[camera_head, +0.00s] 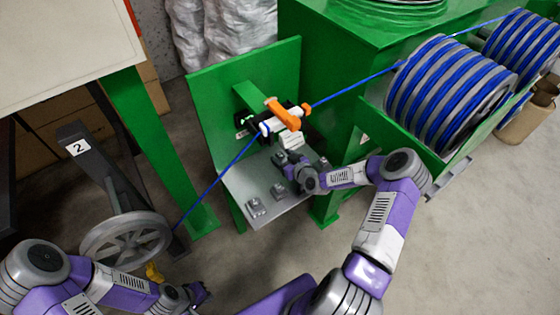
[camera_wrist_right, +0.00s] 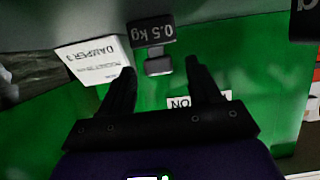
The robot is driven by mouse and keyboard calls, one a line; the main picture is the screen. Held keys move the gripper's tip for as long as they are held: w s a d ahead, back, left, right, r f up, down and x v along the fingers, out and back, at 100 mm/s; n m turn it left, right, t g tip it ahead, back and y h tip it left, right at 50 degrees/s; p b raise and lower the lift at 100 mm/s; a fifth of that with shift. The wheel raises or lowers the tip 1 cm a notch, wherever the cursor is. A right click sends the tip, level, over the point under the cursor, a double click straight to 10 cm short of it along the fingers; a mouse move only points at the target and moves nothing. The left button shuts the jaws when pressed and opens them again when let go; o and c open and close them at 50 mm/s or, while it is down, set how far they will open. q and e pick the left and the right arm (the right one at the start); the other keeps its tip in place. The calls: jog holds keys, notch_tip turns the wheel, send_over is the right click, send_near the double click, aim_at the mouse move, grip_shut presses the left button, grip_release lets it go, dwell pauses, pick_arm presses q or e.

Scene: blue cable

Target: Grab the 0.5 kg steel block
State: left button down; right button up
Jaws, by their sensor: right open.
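The small grey steel block (camera_wrist_right: 158,66) shows in the right wrist view, next to a dark tag (camera_wrist_right: 152,30) reading "0.5 kg", upside down. My right gripper (camera_wrist_right: 160,82) is open, its two black fingers pointing towards the block, one to each side of it in the picture. I cannot tell whether the block is between the fingers or beyond their tips. In the head view my right gripper (camera_head: 284,160) is over the grey shelf and hides part of it. My left gripper (camera_head: 200,293) is low at the bottom left, apart from the shelf; its fingers are too small to judge.
Other grey blocks (camera_head: 256,207) sit on the shelf (camera_head: 262,222). A white "DAMPER" box (camera_wrist_right: 95,62) stands beside the tag. Above the shelf, a blue cable (camera_head: 350,88) passes an orange-handled device (camera_head: 283,113). A spoked wheel (camera_head: 126,240) is near my left arm.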

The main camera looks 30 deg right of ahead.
jog(key=shift+c, duration=0.4)
grip_shut()
jog(key=shift+r, duration=0.15)
